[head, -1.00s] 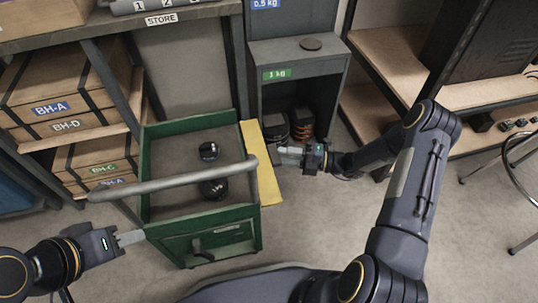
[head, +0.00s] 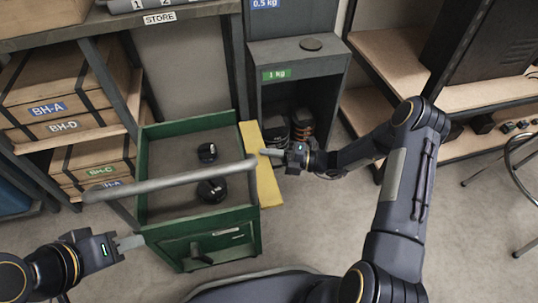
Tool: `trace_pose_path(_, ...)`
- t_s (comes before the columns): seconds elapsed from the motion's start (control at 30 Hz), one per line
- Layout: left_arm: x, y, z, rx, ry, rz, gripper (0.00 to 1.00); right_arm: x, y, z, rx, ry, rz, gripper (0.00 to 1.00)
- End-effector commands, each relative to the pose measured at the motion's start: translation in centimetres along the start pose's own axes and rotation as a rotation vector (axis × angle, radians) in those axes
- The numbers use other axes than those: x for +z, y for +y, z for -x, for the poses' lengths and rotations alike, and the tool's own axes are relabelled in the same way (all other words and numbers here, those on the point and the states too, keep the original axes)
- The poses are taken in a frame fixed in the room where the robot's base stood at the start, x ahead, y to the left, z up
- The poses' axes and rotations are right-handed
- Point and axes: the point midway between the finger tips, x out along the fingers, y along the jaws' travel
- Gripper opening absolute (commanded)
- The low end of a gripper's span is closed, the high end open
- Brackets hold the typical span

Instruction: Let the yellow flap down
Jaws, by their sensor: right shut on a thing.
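The yellow flap (head: 263,180) is a long narrow panel along the right side of the green cart (head: 197,245), sticking outward near the height of the cart's rim. My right gripper (head: 270,153) is at the flap's outer edge, about midway along it, and is shut on it. My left gripper (head: 130,242) is at the cart's front left corner, away from the flap. Its fingers overlap in the view, so I cannot tell if it is open.
Two black weights (head: 211,190) (head: 207,152) stand in the cart's top tray. A grey handle bar (head: 170,179) crosses above it. A grey cabinet (head: 300,62) with stacked weights stands behind the flap. Shelves with wooden boxes (head: 55,90) are at the left.

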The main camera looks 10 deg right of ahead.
Motion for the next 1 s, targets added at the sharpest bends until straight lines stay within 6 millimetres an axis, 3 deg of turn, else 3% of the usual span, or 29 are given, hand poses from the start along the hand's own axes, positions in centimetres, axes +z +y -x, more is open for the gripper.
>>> trace_pose_path(0.27, -0.1, 0.1, 0.2, 0.000, 0.000, 0.000, 0.36, 0.0, 0.2, 0.0, -0.004, 0.000, 0.002, 0.00)
trace_pose_path(0.6, -1.8, 1.6, 3.6, 0.000, 0.000, 0.000, 0.36, -0.1, 1.6, -0.2, -0.090, 0.000, 0.036, 0.00)
trace_pose_path(1.0, -1.7, 1.6, 3.4, 0.000, 0.000, 0.000, 0.36, -0.1, 1.7, -0.4, -0.078, 0.002, 0.036, 0.00)
